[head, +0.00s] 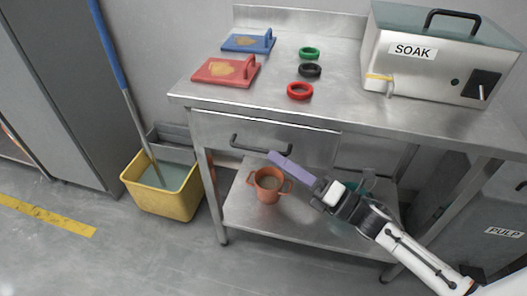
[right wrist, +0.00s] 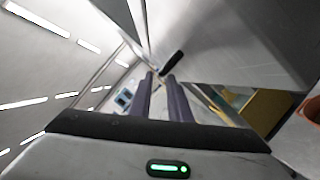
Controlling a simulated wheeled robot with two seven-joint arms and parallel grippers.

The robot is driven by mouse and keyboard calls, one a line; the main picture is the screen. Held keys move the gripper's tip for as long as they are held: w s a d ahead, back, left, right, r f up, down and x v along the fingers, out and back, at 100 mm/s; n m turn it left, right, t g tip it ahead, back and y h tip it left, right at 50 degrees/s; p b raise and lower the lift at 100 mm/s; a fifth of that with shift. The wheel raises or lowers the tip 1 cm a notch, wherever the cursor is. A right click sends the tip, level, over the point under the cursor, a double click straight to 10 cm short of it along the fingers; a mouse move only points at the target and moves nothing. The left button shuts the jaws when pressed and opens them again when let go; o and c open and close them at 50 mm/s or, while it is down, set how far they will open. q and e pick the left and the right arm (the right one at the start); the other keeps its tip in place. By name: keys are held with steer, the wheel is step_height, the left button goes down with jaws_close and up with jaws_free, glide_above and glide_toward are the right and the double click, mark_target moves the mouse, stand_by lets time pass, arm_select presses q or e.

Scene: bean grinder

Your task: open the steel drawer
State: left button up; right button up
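The steel drawer (head: 215,126) sits under the tabletop, its front looking flush with the table frame. Its dark bar handle (head: 250,147) runs across the front. My right gripper (head: 273,156) has long purple fingers, and their tips overlap the right part of the handle in the head view. In the right wrist view the two fingers are apart with a narrow gap, and the dark handle (right wrist: 172,63) shows at their tips, its near end in line with the gap. Contact cannot be told. My left gripper is not in view.
The steel table (head: 215,97) carries a red press (head: 215,73), a blue press (head: 240,44), three rings and a SOAK box (head: 450,60). An orange pot (head: 267,194) stands on the shelf below my right gripper. A yellow mop bucket (head: 165,199) stands left of the table.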

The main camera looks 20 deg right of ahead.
mark_target(263, 151)
steer(key=x, duration=0.5)
jaws_close()
